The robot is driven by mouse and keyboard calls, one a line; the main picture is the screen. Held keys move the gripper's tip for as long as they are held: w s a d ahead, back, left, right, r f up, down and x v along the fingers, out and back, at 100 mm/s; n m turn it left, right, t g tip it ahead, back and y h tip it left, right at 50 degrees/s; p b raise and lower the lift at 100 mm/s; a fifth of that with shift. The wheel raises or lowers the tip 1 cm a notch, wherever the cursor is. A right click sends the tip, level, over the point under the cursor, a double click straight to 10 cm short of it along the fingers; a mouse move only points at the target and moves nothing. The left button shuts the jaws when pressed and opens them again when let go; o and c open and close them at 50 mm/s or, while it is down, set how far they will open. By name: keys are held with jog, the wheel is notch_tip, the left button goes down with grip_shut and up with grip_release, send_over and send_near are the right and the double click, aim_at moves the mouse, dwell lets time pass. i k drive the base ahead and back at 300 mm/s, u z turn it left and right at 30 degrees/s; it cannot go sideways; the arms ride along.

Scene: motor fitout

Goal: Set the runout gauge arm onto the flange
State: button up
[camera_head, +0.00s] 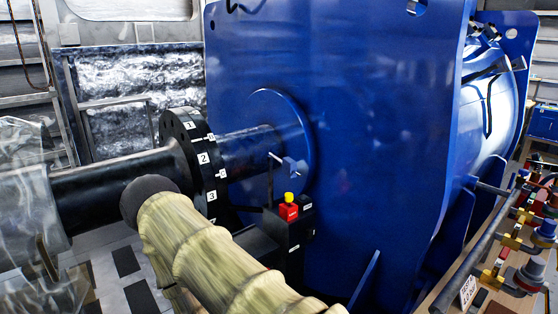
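The black flange (178,132) sits on the dark shaft, with white numbered tags 1, 2 and 3 along its edge. What looks like the runout gauge stands just right of it: a thin upright rod (270,184) with a small blue block (294,167) and a silver pin near its top. It rises by a black block (296,240) with a red and yellow knob. The rod and blue block appear in front of the shaft, right of the flange; contact with the flange cannot be told. My beige-sleeved arm crosses the lower middle. My gripper is not visible.
A large blue motor housing (370,120) fills the middle and right. The dark shaft (110,185) runs left from the flange into clear plastic wrap (28,185). A bench (450,286) with several small tools and fittings lies at lower right. My arm hides part of the area below the flange.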

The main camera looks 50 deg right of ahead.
aim_at(289, 166)
jog(key=k, duration=0.45)
jog(key=z, duration=1.05)
jog(key=i, duration=0.45)
jog(key=u, duration=0.05)
